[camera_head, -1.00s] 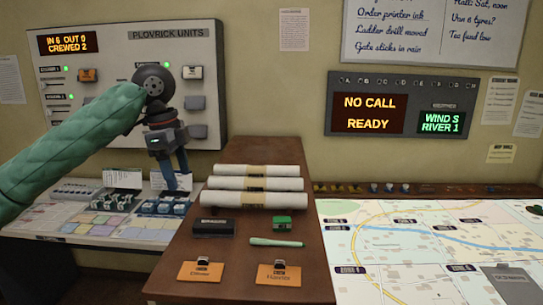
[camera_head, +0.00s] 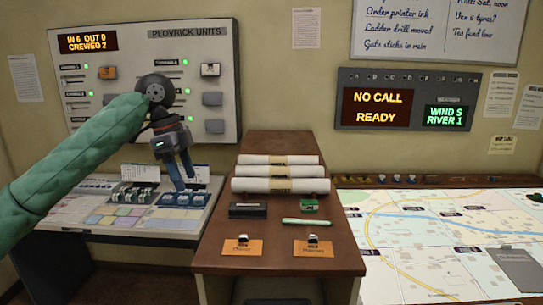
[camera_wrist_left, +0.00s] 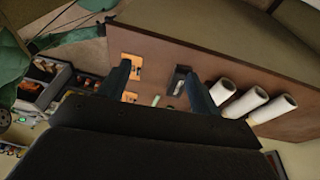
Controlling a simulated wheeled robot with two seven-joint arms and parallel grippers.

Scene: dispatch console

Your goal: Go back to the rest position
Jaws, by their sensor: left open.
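My left gripper (camera_head: 184,180) hangs fingers-down at the end of a green-sleeved arm from the left in the head view. It appears in front of the sloped key console (camera_head: 95,205), below the Plovrick Units board (camera_head: 190,50). Its fingers stand apart with nothing between them, as the left wrist view (camera_wrist_left: 157,88) also shows. My right gripper is not in view.
A lit map table (camera_head: 420,240) is at the right, with a grey plate (camera_head: 515,265) on it. A call display (camera_head: 425,102) reading "NO CALL READY" and a whiteboard (camera_head: 440,30) hang on the back wall. The space above the desk looks clear.

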